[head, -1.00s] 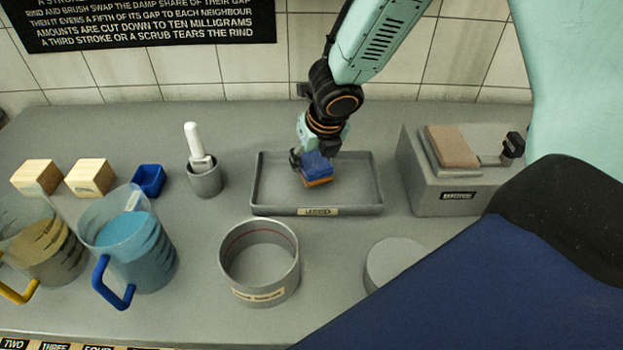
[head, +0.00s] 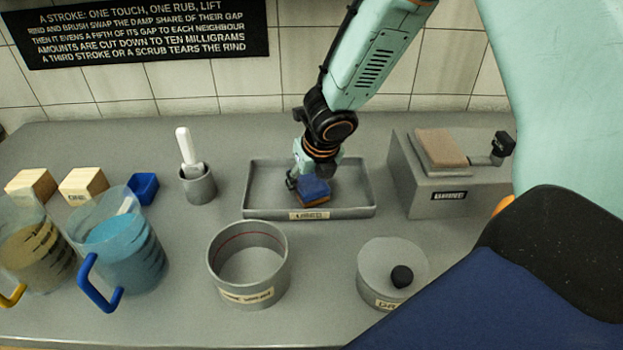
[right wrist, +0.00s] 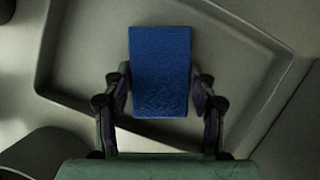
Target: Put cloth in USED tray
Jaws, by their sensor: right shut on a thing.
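The cloth (head: 313,189) is a small blue block-like pad with an orange-brown lower layer. It is inside the outline of the grey tray labelled USED (head: 352,212), near its middle, low over or on the floor; I cannot tell whether it touches. My right gripper (head: 307,180) points down from above and is shut on the cloth. In the right wrist view the blue top of the cloth (right wrist: 160,70) sits between the two fingers (right wrist: 160,90), with the tray floor around it. My left gripper is not in view.
Left of the tray stands a grey cup (head: 198,187) with a white-handled tool. A round grey mould (head: 249,290) and a lidded pot (head: 385,262) are in front. A grey block stand (head: 450,190) is right. Jugs (head: 125,255) and wooden blocks (head: 82,184) are far left.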

